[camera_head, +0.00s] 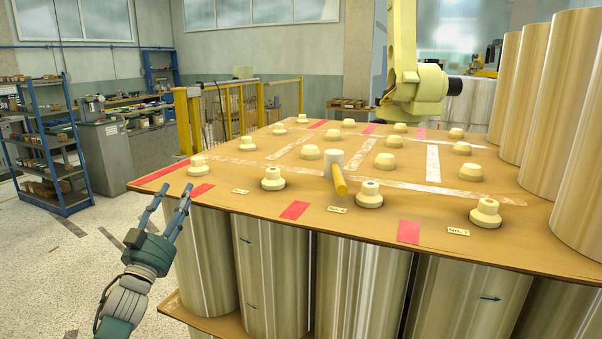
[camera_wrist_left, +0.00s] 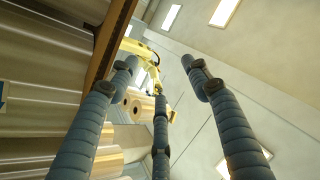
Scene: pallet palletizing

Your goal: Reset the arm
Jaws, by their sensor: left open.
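My left gripper (camera_head: 168,212) is at the left front corner of the brown pallet sheet (camera_head: 385,222), in front of and beside its edge. Its fingers point up and are apart, with nothing between them. In the left wrist view the gripper's fingers (camera_wrist_left: 165,95) are spread and empty, with the ceiling and a yellow machine behind them. My right gripper does not show in either view.
Tall rolls (camera_head: 575,130) stand at right. A yellow robot arm (camera_head: 412,90) is behind. Floor at left is clear before the blue shelf (camera_head: 50,150).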

